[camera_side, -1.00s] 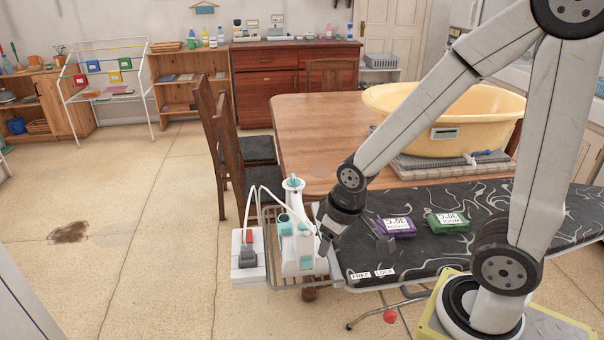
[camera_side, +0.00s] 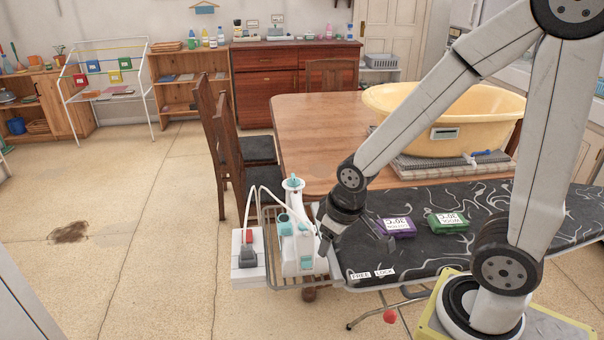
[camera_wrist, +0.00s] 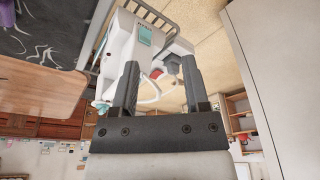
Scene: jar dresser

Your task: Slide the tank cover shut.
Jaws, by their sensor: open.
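A white appliance with teal parts (camera_side: 299,240) stands on a wire rack at the left end of the dark ironing board. In the side view, a teal opening or cap (camera_side: 284,218) shows on its upper left and a teal panel (camera_side: 306,262) low on its front. I cannot tell which teal part is the tank cover or how far it is open. My gripper (camera_side: 353,245) is open and empty, just right of the appliance. In the wrist view, the appliance (camera_wrist: 118,45) and a labelled teal piece (camera_wrist: 145,35) lie beyond my open fingers (camera_wrist: 160,65).
A grey-and-red plug sits on a white block (camera_side: 247,262) left of the appliance, with a white cord arching over. Purple (camera_side: 397,227) and green (camera_side: 447,222) packets lie on the board (camera_side: 425,252). A wooden table (camera_side: 315,135) with a yellow tub (camera_side: 450,110) stands behind.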

